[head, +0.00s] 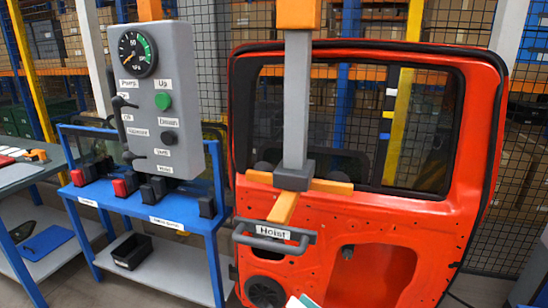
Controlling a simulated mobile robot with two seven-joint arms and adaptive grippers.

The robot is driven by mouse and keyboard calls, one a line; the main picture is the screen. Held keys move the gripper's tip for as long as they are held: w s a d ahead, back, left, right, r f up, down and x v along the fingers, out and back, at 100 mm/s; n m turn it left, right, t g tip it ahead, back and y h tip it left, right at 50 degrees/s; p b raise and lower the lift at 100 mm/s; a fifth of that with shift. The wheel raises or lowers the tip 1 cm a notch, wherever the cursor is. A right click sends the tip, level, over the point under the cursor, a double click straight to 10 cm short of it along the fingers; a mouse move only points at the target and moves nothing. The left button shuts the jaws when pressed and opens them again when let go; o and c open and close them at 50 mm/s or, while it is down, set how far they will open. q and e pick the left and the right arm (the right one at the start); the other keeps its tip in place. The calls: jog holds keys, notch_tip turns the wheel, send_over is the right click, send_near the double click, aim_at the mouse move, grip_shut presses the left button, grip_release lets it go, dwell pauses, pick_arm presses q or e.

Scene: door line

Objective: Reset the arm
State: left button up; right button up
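A small white and teal piece at the bottom edge of the head view, in front of the red door, seems to be the tip of my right gripper (302,301). Most of it is cut off, so I cannot tell whether it is open or shut. It shows below the hoist handle (272,236), and I see nothing held in it. My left gripper is not in view. The red car door (330,235) hangs upright at the hoist (296,120), whose grey column ends in a clamp with yellow-orange arms on the door.
A grey control panel (172,60) with a gauge and labelled buttons stands left of the door. Below it a blue rack (150,207) carries red and black blocks. A black bin (132,251) sits on its lower shelf. A workbench (30,172) is at far left; mesh fencing stands behind.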

jog(key=s+d+f+n+g+h, duration=0.1)
jog(key=s+d+f+h, duration=0.2)
jog(key=f, duration=0.6)
jog(key=s+d+f+n+h, duration=0.1)
jog(key=s+d+f+h, duration=0.3)
jog(key=f, duration=0.5)
jog(key=s+d+f+n+g+h, duration=0.1)
jog(key=s+d+f+h, duration=0.3)
jog(key=f, duration=0.5)
jog(key=shift+s+d+f+g, duration=0.35)
jog(key=shift+s+d, duration=0.4)
jog(key=shift+d, duration=0.4)
jog(key=shift+a, duration=0.1)
